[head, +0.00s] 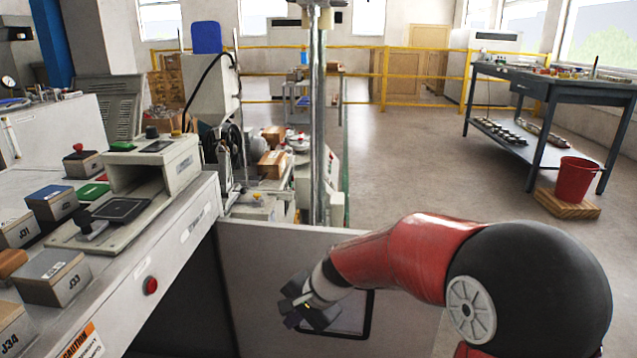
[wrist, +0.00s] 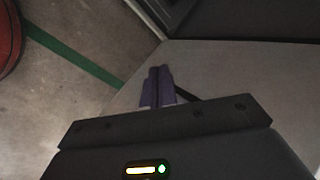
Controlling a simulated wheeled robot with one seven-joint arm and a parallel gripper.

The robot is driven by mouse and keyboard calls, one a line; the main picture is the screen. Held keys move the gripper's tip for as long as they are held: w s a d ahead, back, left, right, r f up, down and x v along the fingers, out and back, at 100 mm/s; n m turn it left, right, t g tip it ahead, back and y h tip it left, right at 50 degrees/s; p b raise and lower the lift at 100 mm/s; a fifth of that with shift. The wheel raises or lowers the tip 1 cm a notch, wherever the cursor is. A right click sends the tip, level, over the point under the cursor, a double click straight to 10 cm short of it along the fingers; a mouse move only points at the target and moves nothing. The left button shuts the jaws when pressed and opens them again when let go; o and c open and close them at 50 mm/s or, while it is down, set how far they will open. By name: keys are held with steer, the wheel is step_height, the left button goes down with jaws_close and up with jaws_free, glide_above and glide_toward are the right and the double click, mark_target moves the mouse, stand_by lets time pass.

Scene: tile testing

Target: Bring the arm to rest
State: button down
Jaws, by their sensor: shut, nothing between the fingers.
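My arm, red and black, reaches in from the lower right of the head view, bent toward the left. My gripper (head: 312,307) hangs low in front of a pale machine panel, to the right of the workbench. In the wrist view my gripper (wrist: 158,72) shows its two dark purple fingers side by side, closed together with nothing between them. The pale panel (head: 270,260) stands behind the gripper in the head view. I cannot tell how far the gripper is from it.
A workbench (head: 185,225) on the left holds several labelled boxes and a grey testing device (head: 150,165). A metal column (head: 318,130) rises beyond the panel. A blue table (head: 545,90) and a red bucket (head: 575,180) stand at the right. The middle floor (head: 420,160) is open.

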steer(key=s+d+r+n+t+h+p, duration=0.1)
steer(key=s+d+r+n+h+p, duration=0.1)
steer(key=s+d+r, duration=0.6)
steer(key=s+d+r+n+t+h+p, duration=0.2)
steer(key=s+d+r+n, duration=0.3)
steer(key=s+d+r, duration=0.3)
steer(key=s+d+h, duration=0.1)
steer(key=s+d, duration=0.3)
steer(key=s, duration=0.1)
steer(key=shift+s+d+h, duration=0.35)
steer(key=shift+s+h, duration=0.05)
